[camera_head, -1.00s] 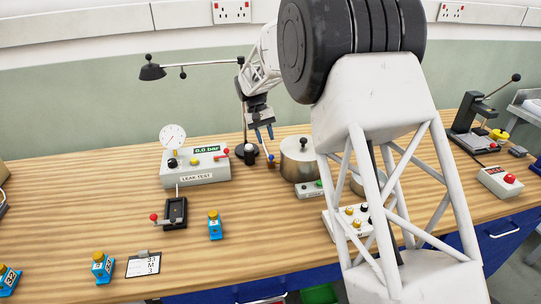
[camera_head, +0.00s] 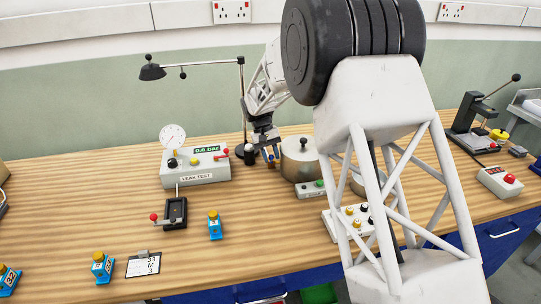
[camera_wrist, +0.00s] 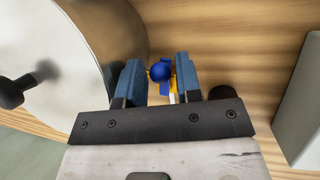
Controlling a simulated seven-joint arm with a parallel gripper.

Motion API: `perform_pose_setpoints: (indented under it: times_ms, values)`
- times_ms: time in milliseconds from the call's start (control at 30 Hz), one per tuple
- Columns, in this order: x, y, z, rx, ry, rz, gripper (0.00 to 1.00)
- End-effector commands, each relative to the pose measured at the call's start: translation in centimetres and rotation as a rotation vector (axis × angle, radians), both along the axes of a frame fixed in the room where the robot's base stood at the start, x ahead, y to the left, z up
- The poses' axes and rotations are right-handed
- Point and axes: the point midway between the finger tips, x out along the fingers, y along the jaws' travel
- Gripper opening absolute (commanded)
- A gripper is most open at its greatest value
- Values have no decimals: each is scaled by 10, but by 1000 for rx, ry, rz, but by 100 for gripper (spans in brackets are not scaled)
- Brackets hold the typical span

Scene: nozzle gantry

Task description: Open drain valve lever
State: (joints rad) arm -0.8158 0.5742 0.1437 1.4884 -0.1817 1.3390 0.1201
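A blue ball knob (camera_wrist: 160,71) shows between my fingers in the wrist view, with yellow and white parts just beside it; it looks like a small lever, but I cannot tell that it is the drain valve lever. My gripper (camera_wrist: 158,62) is open, one blue finger on each side of the knob, with a gap visible to the right finger; contact on the left is unclear. In the head view my gripper (camera_head: 270,154) points down between the pot and the leak test box, and hides most of the knob. The steel pot (camera_head: 299,162) stands right beside it.
The leak test box (camera_head: 195,172) stands left, with a red-knobbed lever (camera_head: 222,154), a gauge (camera_head: 172,136) and a display reading about 0.6 bar. The front-left bench holds small blue blocks and a clipboard (camera_head: 143,265).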

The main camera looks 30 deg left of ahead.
Motion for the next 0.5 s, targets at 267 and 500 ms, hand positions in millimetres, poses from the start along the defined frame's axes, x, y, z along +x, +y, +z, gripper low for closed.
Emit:
perform_pose_setpoints:
  times_ms: [267, 500]
  values:
    - [0, 0, 0, 0, 0, 0, 2]
    - [0, -1, 0, 0, -1, 41, 0]
